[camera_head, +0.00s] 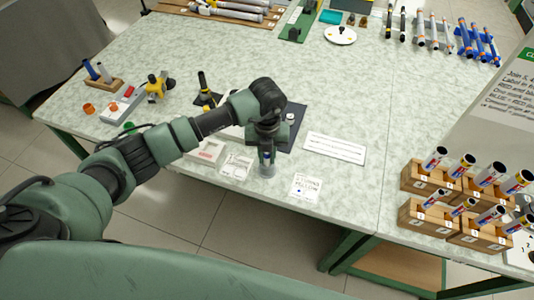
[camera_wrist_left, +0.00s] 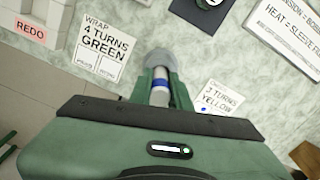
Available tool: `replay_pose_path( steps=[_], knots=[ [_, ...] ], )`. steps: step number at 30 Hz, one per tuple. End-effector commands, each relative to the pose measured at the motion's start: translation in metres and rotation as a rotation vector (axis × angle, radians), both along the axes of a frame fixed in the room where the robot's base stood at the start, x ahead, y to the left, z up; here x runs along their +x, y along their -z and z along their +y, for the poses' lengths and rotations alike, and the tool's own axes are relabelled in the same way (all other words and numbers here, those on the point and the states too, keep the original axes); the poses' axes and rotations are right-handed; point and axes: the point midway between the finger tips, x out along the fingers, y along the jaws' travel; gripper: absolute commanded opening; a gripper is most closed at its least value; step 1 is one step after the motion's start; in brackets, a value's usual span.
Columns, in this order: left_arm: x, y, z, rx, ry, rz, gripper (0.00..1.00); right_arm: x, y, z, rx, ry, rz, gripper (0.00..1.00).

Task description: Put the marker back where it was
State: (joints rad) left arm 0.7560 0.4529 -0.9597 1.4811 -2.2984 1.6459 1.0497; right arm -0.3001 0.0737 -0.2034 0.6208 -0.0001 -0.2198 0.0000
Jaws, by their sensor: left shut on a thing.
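My left gripper (camera_head: 267,160) is over the front edge area of the table, pointing down. In the left wrist view its fingers (camera_wrist_left: 158,88) are shut on a pale cylinder with a blue band (camera_wrist_left: 160,97), which may be the marker. The far end of the fingers and cylinder meets a grey, see-through round shape (camera_wrist_left: 160,58); I cannot tell whether they touch it. A wooden block (camera_head: 104,84) at the far left of the table holds a blue and a pale upright stick. My right gripper is not in view.
Printed cards, including a "4 turns green" card (camera_wrist_left: 100,45) and a "yellow" card (camera_wrist_left: 216,98), lie beside the gripper. A dark mat (camera_head: 297,112) lies behind it. Wooden racks (camera_head: 430,222) with labelled tubes stand at the right. The table's middle right is clear.

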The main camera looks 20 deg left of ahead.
Motion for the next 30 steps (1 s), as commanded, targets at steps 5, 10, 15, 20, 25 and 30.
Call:
replay_pose_path(
  steps=[5,10,15,20,25,30],
  knots=[
    [0.000,0.001,0.000,-0.001,0.001,-0.001,0.00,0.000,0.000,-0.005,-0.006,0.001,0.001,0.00],
    [0.000,0.004,0.000,-0.001,0.000,-0.001,0.00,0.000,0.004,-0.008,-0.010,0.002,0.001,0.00],
    [0.000,0.003,0.000,-0.001,0.000,-0.001,0.40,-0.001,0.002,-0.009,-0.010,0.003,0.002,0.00],
    [0.000,0.003,0.000,-0.001,0.000,-0.001,0.40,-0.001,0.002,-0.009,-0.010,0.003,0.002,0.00],
    [0.001,-0.003,0.000,-0.001,0.000,-0.001,0.40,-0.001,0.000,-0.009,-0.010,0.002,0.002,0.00],
    [0.002,-0.027,0.000,-0.001,0.002,-0.008,0.40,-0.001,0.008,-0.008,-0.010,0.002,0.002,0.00]
  ],
)
